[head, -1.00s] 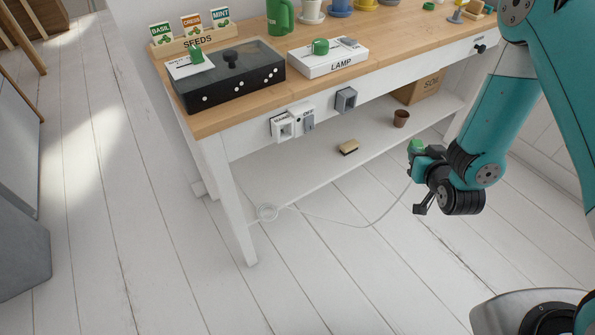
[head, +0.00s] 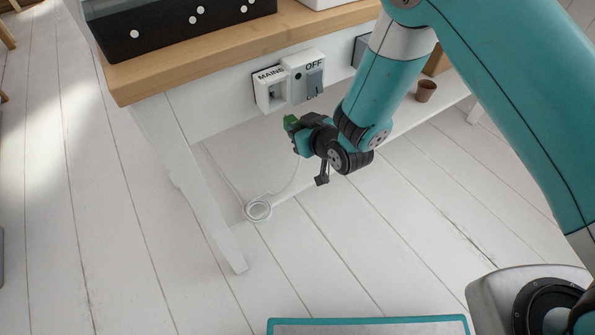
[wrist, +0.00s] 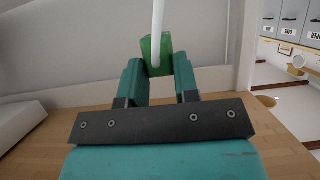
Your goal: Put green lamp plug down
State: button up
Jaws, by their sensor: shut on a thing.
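The green plug (head: 291,123) is held at the tip of my gripper (head: 297,132), in front of the desk and just below the MAINS socket (head: 269,91). In the wrist view the green plug (wrist: 154,54) sits between the two teal fingers of my gripper (wrist: 158,72), which are shut on it. A white cable (wrist: 158,18) runs from the plug. In the head view the cable (head: 259,209) hangs down to a small coil near the desk's front left leg. The plug is apart from the socket. Its prongs cannot be made out.
A switch marked OFF (head: 309,82) is beside the MAINS socket on the desk's white front. The wooden desktop (head: 190,61) carries a black box (head: 165,22). A brown pot (head: 426,91) stands on the low shelf. The white floor (head: 120,220) at left is clear.

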jog(key=b, duration=0.4)
send_over(300, 178)
notch_tip(300, 178, down, 11)
jog(key=shift+d+f, duration=0.15)
jog(key=shift+f, duration=0.05)
jog(key=shift+f+b, duration=0.75)
jog(key=shift+f, duration=1.75)
jog(key=shift+f, duration=0.2)
jog(key=o, duration=0.9)
jog(key=shift+r, duration=0.1)
